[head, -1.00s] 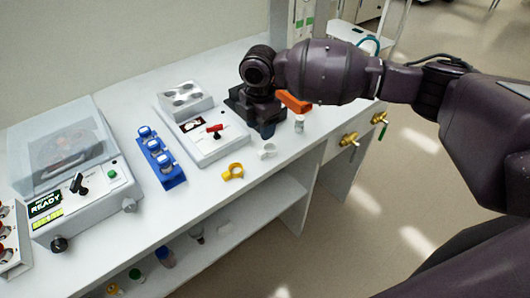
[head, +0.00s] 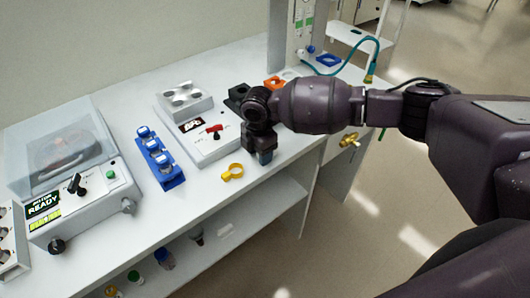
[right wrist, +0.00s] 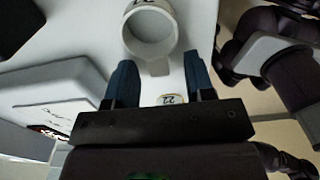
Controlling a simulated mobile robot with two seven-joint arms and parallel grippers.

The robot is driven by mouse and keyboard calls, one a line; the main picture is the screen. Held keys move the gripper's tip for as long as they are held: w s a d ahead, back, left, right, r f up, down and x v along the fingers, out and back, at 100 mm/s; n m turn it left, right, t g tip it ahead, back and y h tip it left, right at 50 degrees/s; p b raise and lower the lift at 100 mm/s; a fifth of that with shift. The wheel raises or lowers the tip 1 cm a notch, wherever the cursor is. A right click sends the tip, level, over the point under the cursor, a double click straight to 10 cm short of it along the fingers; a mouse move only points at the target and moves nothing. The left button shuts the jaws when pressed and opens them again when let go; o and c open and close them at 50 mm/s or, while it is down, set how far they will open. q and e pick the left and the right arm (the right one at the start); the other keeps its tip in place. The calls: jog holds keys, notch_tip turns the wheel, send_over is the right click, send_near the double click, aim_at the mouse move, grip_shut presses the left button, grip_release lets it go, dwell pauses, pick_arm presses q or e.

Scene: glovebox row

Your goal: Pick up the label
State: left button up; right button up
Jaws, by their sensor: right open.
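A white ring-shaped piece with a flat tab, which looks like the label (right wrist: 158,66), lies on the bench in the right wrist view. Dark print shows on its far side. My right gripper (right wrist: 161,75) is open, and the tab points in between its blue fingertips. It is not holding the ring. In the head view my right gripper (head: 264,157) is low over the bench and hides this ring. A pale piece marked "22" (right wrist: 172,99) shows between the fingers, partly covered by the gripper body. My left gripper is not in view.
A yellow ring (head: 232,172) lies left of the gripper near the bench's front edge. A white device with a red lever (head: 214,129), a blue rack (head: 160,158) and a lidded machine (head: 65,150) stand further left. An orange piece (head: 274,83) is behind the arm.

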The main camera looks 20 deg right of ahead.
jog(key=shift+c, duration=0.3)
grip_shut()
jog(key=shift+r, duration=0.15)
